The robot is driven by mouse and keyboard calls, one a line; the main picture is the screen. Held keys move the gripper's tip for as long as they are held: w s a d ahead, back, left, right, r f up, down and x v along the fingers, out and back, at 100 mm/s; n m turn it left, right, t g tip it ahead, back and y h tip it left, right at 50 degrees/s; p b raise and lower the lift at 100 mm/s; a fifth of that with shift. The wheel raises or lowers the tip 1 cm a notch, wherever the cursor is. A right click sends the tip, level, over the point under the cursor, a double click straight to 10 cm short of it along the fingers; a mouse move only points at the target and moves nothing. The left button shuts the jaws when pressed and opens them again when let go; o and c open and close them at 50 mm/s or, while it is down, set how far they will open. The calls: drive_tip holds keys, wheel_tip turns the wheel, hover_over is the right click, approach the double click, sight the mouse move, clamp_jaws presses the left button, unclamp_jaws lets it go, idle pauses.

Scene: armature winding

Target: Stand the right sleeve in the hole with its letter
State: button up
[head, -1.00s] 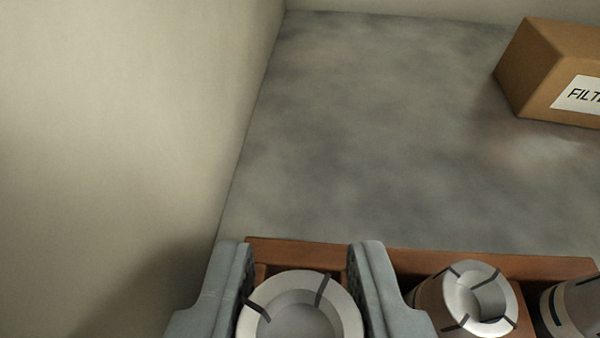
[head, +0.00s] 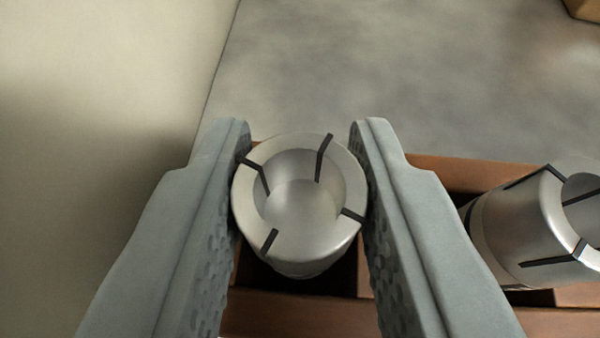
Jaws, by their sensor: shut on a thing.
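A silver metal sleeve (head: 296,237) with dark slots in its rim is between the two grey fingers of my gripper (head: 300,165). My gripper is shut on it. The sleeve stands roughly upright over the left end of a brown wooden rack (head: 300,316). Dark open space of a rack compartment shows below it. I cannot tell whether its lower end is clear of the rack. No letter shows on the sleeve, and no lettered hole is in view.
A second slotted sleeve (head: 530,225) sits in the rack to the right, close to my right finger. A pale wall (head: 100,70) rises at the left. The grey surface (head: 400,70) behind the rack is clear up to a cardboard box (head: 583,9) at the far right corner.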

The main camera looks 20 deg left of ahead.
sight(302, 262)
drive_tip(key=o, duration=1)
drive_tip(key=shift+s+d+r, duration=0.1)
drive_tip(key=shift+s+r, duration=0.25)
drive_tip(key=shift+v, duration=3.35)
